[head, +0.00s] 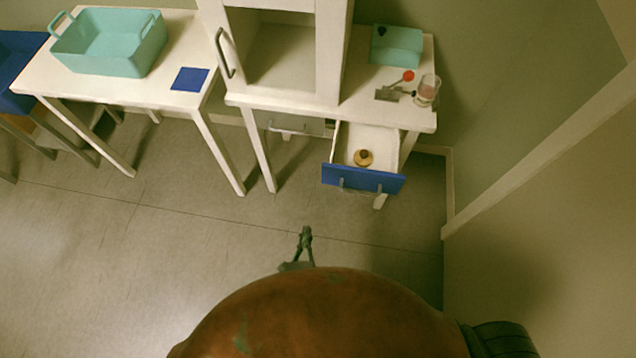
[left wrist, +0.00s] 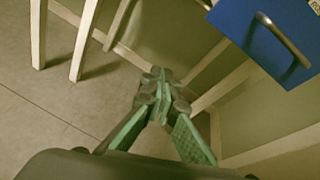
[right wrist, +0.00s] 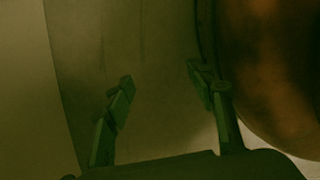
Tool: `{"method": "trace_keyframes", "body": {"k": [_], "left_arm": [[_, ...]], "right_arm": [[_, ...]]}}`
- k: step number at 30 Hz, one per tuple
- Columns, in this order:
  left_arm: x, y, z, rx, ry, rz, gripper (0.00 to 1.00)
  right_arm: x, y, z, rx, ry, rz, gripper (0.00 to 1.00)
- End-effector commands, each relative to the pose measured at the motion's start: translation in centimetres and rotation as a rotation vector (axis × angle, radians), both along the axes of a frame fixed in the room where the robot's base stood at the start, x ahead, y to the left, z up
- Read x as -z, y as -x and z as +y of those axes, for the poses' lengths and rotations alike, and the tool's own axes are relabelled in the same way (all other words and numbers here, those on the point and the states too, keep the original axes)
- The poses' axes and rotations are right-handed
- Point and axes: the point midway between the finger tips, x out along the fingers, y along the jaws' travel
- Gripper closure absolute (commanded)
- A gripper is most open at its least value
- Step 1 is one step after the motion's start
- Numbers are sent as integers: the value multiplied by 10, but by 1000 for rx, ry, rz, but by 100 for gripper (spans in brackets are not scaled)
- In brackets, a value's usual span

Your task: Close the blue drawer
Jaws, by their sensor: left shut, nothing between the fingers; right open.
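The blue drawer (head: 362,179) stands open under the white table, with its blue front pulled out towards me. A small round yellowish thing (head: 363,157) with a dark top sits inside it. In the left wrist view the blue front (left wrist: 272,45) with its metal handle (left wrist: 283,38) is at the upper right. My left gripper (head: 306,230) is shut and empty, in front of the drawer and lower left of it in the head view. It also shows in the left wrist view (left wrist: 160,75). My right gripper (right wrist: 158,78) is open and empty beside my body, away from the drawer.
A white cabinet (head: 330,50) stands on the table (head: 420,115). A teal box (head: 396,46), a red ball (head: 408,76) and a glass (head: 427,90) are to its right. A teal basket (head: 110,42) is on the left table. A wall is at right; the floor before the drawer is clear.

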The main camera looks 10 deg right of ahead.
Motion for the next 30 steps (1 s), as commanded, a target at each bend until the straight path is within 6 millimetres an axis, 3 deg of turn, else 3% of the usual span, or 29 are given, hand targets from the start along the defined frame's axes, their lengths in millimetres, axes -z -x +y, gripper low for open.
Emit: {"method": "trace_keyframes", "body": {"k": [1,4,6,9,14,30], "left_arm": [[-22,5,-16,42,-58,-89,100],[-71,14,-37,92,-158,-242,100],[-93,20,-45,108,-199,-309,100],[-108,21,-51,114,-228,-356,100],[-111,4,-56,113,-231,-362,100],[-109,-94,-84,114,-228,-357,100]], "right_arm": [[11,3,0,2,0,10,50],[16,1,0,4,-1,15,50],[17,0,1,5,0,19,50],[16,-3,1,6,0,18,50],[13,-11,1,10,0,16,50],[-14,-55,3,32,-2,14,50]]}}
